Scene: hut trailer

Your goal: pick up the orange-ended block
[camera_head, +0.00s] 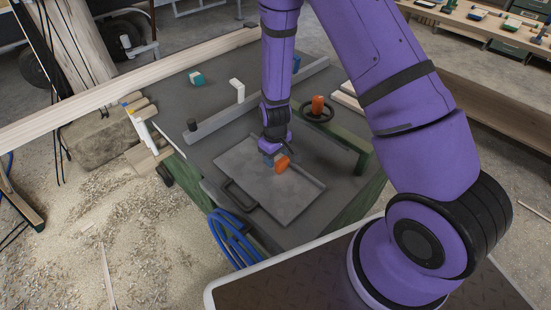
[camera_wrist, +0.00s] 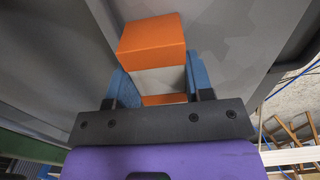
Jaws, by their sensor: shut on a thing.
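The orange-ended block (camera_wrist: 153,42) fills the space between my fingers in the wrist view. It has orange ends and a pale grey middle, and the blue fingers press on both its sides. In the head view the block (camera_head: 282,163) shows as an orange end at my gripper (camera_head: 270,160), over the grey metal tray (camera_head: 308,206). My gripper is shut on it. I cannot tell from these views whether the block touches the tray.
The tray lies on a dark worktable (camera_head: 206,148). A black wheel with an orange knob (camera_head: 318,105) stands behind my gripper at right. A long grey bar (camera_head: 220,117), a white bracket (camera_head: 237,89) and a teal block (camera_head: 197,79) lie farther back. Blue hose (camera_head: 232,238) hangs at the front left.

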